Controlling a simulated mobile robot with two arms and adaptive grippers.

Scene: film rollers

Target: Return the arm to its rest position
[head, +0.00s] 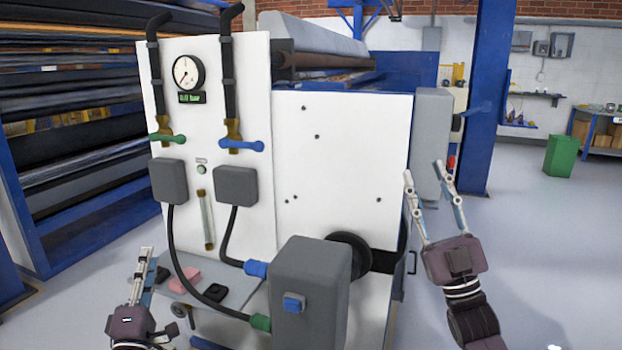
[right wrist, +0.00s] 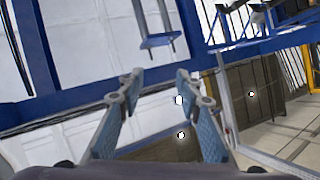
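My right gripper (head: 431,198) is raised in free air to the right of the white machine panel (head: 335,160), with its two fingers apart and nothing between them. The right wrist view also shows this gripper (right wrist: 155,90) open and empty, facing blue beams and a pale wall. My left gripper (head: 146,262) is low at the lower left, beside the small shelf of the machine. Its fingers look close together from this side, and the gap between them is hard to judge.
A grey box (head: 311,290) with cables stands in front of the machine. The shelf (head: 235,274) holds a pink block (head: 185,278) and dark pieces. A pressure gauge (head: 188,72), a green valve (head: 167,138) and a blue valve (head: 241,145) are on the panel. Floor at right is open.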

